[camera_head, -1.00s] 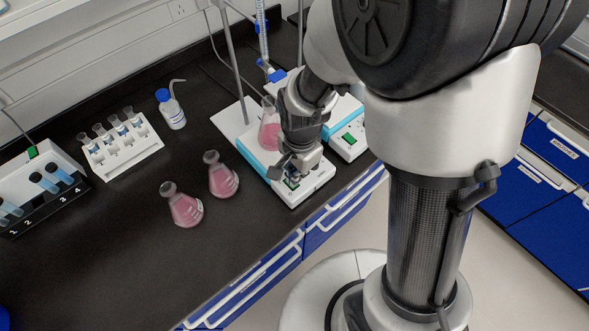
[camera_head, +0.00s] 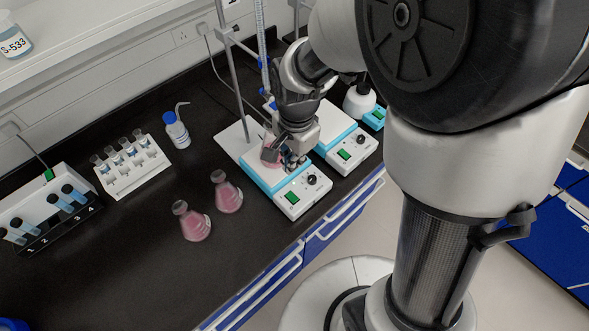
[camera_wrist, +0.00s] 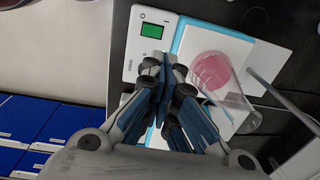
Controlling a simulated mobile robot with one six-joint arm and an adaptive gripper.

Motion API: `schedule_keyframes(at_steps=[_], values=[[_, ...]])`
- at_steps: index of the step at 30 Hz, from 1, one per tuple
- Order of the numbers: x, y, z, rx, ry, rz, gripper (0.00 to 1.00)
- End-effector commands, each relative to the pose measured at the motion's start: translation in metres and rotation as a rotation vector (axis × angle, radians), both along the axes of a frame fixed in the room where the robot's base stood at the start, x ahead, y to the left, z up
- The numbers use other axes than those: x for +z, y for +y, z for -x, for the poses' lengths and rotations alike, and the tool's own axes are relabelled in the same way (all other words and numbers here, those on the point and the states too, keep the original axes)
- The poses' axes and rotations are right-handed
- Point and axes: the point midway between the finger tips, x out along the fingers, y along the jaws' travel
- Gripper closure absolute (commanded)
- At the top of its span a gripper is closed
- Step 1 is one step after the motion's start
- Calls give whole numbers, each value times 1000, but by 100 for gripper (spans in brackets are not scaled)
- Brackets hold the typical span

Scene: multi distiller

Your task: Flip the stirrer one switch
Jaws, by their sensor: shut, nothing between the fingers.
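The nearer stirrer (camera_head: 301,192) is a white box with a blue edge, a dark knob and a green switch (camera_head: 292,197) on its front panel. The green switch also shows in the wrist view (camera_wrist: 152,31), uncovered. Which way it is tipped is too small to tell. My gripper (camera_head: 292,166) is shut and empty, just behind the front panel, near the plate and apart from the switch. In the wrist view its fingertips (camera_wrist: 162,62) hide the knob. A flask with pink liquid (camera_wrist: 210,70) is on the stirrer, partly hidden by my gripper in the head view.
A second stirrer (camera_head: 353,150) with its own green switch stands to the right. A stand rod (camera_head: 236,80) and burette (camera_head: 262,45) rise behind. Two pink flasks (camera_head: 194,224) (camera_head: 228,195), a wash bottle (camera_head: 177,132) and tube racks are left. The black bench in front is clear.

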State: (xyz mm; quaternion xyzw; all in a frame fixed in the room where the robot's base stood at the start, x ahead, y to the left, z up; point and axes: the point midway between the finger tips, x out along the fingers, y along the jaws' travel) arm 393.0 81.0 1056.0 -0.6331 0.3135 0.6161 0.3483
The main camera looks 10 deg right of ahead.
Motion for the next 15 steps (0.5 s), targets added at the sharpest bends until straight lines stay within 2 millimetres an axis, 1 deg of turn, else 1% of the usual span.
schedule_keyframes(at_steps=[1, 6, 15], values=[[9, 1, -1, 1, -1, 0, 100], [20, 1, -2, 0, 1, 1, 100], [20, 2, -2, 0, 1, 0, 100]])
